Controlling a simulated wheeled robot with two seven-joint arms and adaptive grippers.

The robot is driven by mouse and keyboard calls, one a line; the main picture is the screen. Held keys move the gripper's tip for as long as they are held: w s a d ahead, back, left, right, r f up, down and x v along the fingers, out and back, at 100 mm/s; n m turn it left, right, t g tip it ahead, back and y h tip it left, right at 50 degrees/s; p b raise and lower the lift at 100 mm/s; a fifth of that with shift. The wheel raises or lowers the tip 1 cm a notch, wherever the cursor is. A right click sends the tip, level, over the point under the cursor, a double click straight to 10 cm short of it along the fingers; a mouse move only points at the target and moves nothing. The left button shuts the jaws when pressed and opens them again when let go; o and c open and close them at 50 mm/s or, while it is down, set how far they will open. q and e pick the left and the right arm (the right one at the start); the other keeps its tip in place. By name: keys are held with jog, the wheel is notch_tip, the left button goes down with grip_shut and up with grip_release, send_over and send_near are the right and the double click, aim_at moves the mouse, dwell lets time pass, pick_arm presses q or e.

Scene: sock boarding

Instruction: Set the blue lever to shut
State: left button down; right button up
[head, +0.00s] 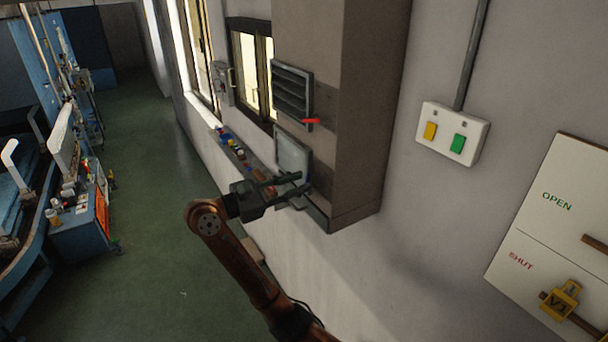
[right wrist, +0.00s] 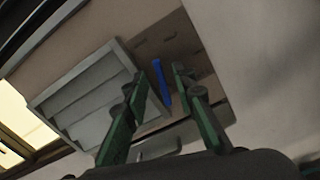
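A blue lever (right wrist: 161,84) shows in the right wrist view on a brown cabinet face, beside a louvered vent. It appears between the two fingers of my right gripper (right wrist: 160,78), which are apart; whether they touch it I cannot tell. In the head view the right gripper (head: 304,183) is open in front of the cabinet (head: 360,110), by its lower grey panel. No blue lever shows there; a red lever (head: 311,121) sticks out below the vent's right corner. Any markings by the levers are too small to read. My left gripper is out of view.
The louvered vent (head: 291,93) is above the gripper. On the wall to the right are a white switch plate (head: 451,133) and a board (head: 548,235) marked OPEN and SHUT with a yellow block (head: 561,299).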

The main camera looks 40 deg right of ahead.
jog(key=shift+s+d+p, duration=0.1)
jog(key=shift+d+p, duration=0.25)
jog(key=shift+d, duration=0.65)
grip_shut()
